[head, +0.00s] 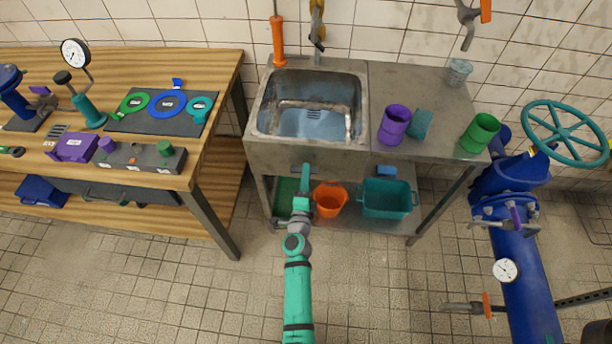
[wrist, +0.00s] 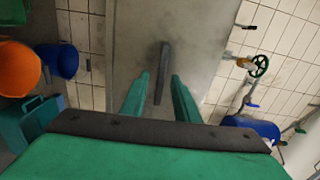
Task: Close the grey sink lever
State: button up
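The sink (head: 312,105) is a steel basin set in a grey counter in the head view. A narrow dark grey bar, which looks like the grey lever (wrist: 163,62), stands against a grey panel in the wrist view. My gripper (head: 303,172) is low at the front of the sink unit. In the wrist view, the two green fingers of my gripper (wrist: 160,88) are apart, one on each side of the bar, with gaps showing. I cannot tell how far the bar lies beyond the fingertips. I cannot make out the lever in the head view, where my arm covers part of the front.
An orange bucket (head: 329,199) and a teal crate (head: 388,197) stand on the lower shelf close to my gripper. Purple (head: 394,124) and green (head: 480,132) containers stand on the counter. A wooden bench (head: 225,75) is at left, a blue pipe (head: 528,280) at right.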

jog(key=s, duration=1)
jog(key=shift+s, duration=0.4)
jog(key=shift+a, duration=0.1)
jog(key=s+d+r+n+g, duration=0.2)
jog(key=s+n, duration=0.5)
jog(key=s, duration=1.2)
jog(key=s+d+r+n, duration=0.1)
jog(key=s+r+n, duration=0.4)
jog(key=s, duration=0.3)
jog(key=s+d+r+n, duration=0.2)
jog(key=s+r+n, duration=0.3)
jog(key=s, duration=0.3)
jog(key=shift+s+r+n+g, duration=0.15)
jog(key=shift+r+n+g, duration=0.15)
jog(key=shift+r+n, duration=0.15)
